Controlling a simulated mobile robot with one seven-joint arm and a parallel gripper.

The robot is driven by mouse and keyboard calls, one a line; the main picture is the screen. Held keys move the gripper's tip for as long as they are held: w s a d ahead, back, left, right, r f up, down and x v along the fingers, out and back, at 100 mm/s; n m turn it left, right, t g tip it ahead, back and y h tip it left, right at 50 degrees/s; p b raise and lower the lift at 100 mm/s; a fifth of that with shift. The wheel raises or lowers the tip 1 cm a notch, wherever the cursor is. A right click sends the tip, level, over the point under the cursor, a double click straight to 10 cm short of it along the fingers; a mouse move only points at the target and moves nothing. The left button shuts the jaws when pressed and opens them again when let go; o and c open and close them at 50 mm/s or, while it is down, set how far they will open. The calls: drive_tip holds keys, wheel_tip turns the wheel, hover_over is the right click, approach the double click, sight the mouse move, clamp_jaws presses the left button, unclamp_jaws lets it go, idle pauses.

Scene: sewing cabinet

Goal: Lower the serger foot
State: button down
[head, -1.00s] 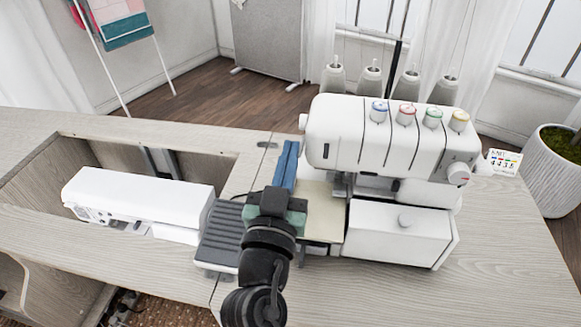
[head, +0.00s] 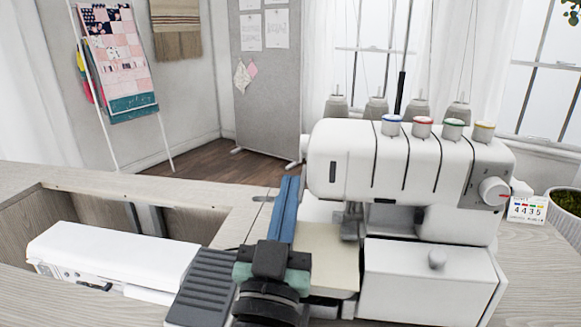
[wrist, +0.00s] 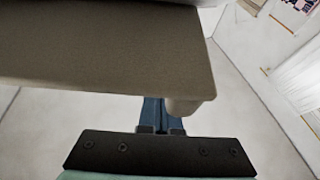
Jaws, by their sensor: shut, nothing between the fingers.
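The white serger (head: 400,165) stands on the right of the table. Its grey metal needle and foot area (head: 350,222) shows small at its left end, above a cream cloth plate (head: 325,250); whether the foot is raised or lowered is too small to tell. My gripper (head: 290,180) is left of the serger, its long blue fingers pressed together and pointing away toward the back, with nothing held. In the wrist view the shut fingers (wrist: 160,112) lie beneath a large grey-beige body (wrist: 100,45), likely part of the serger, with a rounded stub beside the fingers.
A white sewing machine (head: 115,262) sits in the cabinet opening at left. A grey ribbed pedal (head: 205,285) lies beside my wrist. Some tabletop behind my fingers is bare.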

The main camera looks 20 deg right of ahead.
drive_tip(key=b+v, duration=0.4)
drive_tip(key=v, duration=0.9)
drive_tip(key=shift+b, duration=0.4)
drive_tip(key=shift+w, duration=0.1)
